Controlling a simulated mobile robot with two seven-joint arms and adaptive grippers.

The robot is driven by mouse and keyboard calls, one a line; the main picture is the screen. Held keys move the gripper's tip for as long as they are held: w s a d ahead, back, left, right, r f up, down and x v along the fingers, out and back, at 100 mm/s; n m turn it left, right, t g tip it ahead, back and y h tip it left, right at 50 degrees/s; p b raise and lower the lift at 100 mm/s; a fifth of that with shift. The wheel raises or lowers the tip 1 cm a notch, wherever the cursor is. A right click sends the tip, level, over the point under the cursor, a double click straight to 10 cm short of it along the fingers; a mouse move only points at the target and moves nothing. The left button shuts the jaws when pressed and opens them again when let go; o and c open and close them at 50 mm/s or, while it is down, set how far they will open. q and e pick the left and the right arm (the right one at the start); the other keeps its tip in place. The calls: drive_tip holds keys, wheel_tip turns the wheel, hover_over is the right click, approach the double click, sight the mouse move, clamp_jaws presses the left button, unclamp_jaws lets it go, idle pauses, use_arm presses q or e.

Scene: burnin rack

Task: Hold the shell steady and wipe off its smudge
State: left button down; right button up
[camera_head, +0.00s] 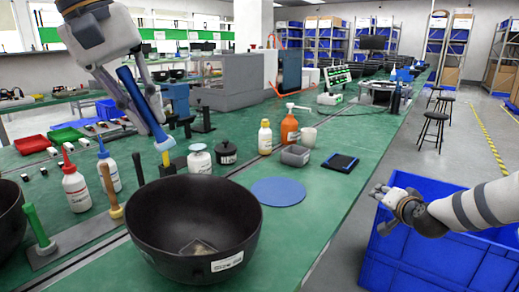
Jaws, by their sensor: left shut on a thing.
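The shell, a large black bowl (160,237) with a white label, stands upright on the green bench at the front. A greyish-tan smudge (197,247) shows on its inside bottom. My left gripper (152,116) is shut on a blue-handled tool (133,88) with a pale collar and yellowish tip. The tool slants down, its tip above and behind the shell's far left rim, apart from the smudge. My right gripper (381,197) is over the blue crate at the right, away from the shell; its fingers are too small to tell open from shut.
Left of the shell stand a wooden-handled tool (110,190), a green-handled tool (36,226) and red- and blue-capped bottles (75,188). A blue crate (420,262) stands beside the bench.

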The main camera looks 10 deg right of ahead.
drive_tip(key=w+r+y, duration=0.1)
drive_tip(key=w+r, duration=0.4)
drive_tip(key=r, duration=0.4)
drive_tip(key=w+a+n+y, duration=0.1)
drive_tip(key=a, duration=0.2)
drive_tip(key=w+a+r+n+g+y, duration=0.1)
drive_tip(key=a+n+y, duration=0.1)
drive_tip(key=a, duration=0.2)
drive_tip(key=w+a+r+n+y, duration=0.1)
drive_tip(key=a, duration=0.3)
drive_tip(key=shift+r+n, duration=0.25)
drive_tip(key=shift+n, duration=0.05)
drive_tip(key=a+r+n+g+y, duration=0.2)
drive_tip(key=a, duration=0.4)
drive_tip(key=n+g, duration=0.7)
drive_tip(key=g, duration=0.3)
approach(246, 226)
drive_tip(key=shift+h, duration=0.4)
drive_tip(key=f, duration=0.2)
drive_tip(key=a+f, duration=0.1)
drive_tip(key=f, duration=0.3)
drive_tip(key=shift+w+a+f, duration=0.25)
drive_tip(key=shift+w+a, duration=0.1)
